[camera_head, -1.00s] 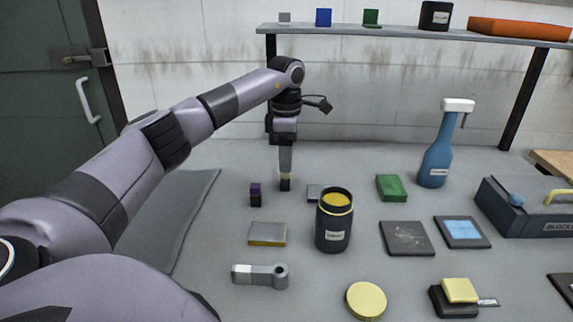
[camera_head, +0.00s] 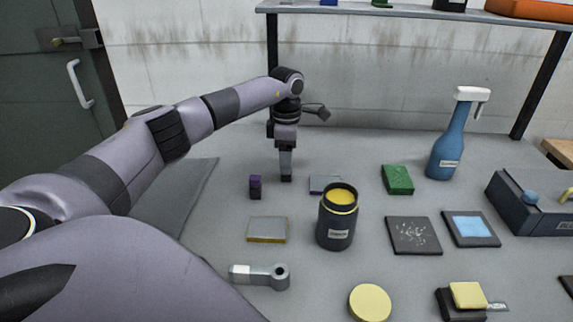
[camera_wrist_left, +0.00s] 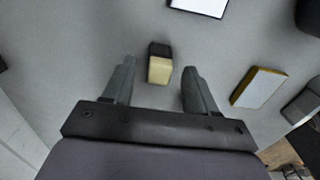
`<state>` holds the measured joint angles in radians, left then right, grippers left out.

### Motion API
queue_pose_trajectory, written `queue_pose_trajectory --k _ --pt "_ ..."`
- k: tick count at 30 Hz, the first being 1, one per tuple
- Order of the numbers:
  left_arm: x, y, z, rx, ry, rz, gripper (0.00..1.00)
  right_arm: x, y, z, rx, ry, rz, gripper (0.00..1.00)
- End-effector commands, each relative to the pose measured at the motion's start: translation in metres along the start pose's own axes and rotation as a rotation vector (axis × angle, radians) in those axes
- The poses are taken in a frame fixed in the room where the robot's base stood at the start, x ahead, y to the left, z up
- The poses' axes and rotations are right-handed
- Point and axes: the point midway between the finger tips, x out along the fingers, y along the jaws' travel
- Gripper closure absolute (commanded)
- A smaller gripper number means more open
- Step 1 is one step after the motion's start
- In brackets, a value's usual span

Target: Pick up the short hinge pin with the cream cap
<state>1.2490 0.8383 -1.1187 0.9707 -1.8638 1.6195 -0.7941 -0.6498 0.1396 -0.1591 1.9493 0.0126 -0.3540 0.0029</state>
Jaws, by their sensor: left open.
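The hinge pin with the cream cap (camera_wrist_left: 159,69) stands on the table in the left wrist view, cream part toward the camera and black part beyond. It lies between and slightly ahead of the two fingers of my left gripper (camera_wrist_left: 155,80), with gaps on both sides. In the head view my left gripper (camera_head: 286,168) points straight down, its fingers low over the table and hiding the cream cap. The left gripper is open and empty. A similar pin with a purple cap (camera_head: 255,187) stands just to its left. My right gripper is not in view.
A dark jar with yellow contents (camera_head: 337,220) and a flat grey block (camera_head: 322,184) are right of the gripper. A yellow-edged block (camera_head: 267,229) and a grey lever (camera_head: 260,276) lie nearer. A green block (camera_head: 397,180) and blue bottle (camera_head: 448,145) stand farther right.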

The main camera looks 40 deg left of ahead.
Motion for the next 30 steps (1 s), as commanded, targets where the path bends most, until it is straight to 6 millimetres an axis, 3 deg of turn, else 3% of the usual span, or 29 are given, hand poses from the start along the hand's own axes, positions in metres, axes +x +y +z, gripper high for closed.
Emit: queue_pose_trajectory --k 8,13,14,25,30 --pt "0.005 0.0 0.0 0.0 0.0 0.001 0.43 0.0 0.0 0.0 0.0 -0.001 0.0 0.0" --pt "0.004 0.0 0.0 0.0 0.0 0.001 0.95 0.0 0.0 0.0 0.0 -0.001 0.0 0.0" --pt "0.004 0.0 0.0 0.0 0.0 0.001 1.0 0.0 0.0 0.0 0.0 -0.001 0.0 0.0" --pt "0.001 0.0 0.0 0.0 -0.001 0.002 1.0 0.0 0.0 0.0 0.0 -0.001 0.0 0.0" --pt "-0.015 0.001 0.0 -0.001 -0.003 0.004 1.0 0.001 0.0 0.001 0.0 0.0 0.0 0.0"
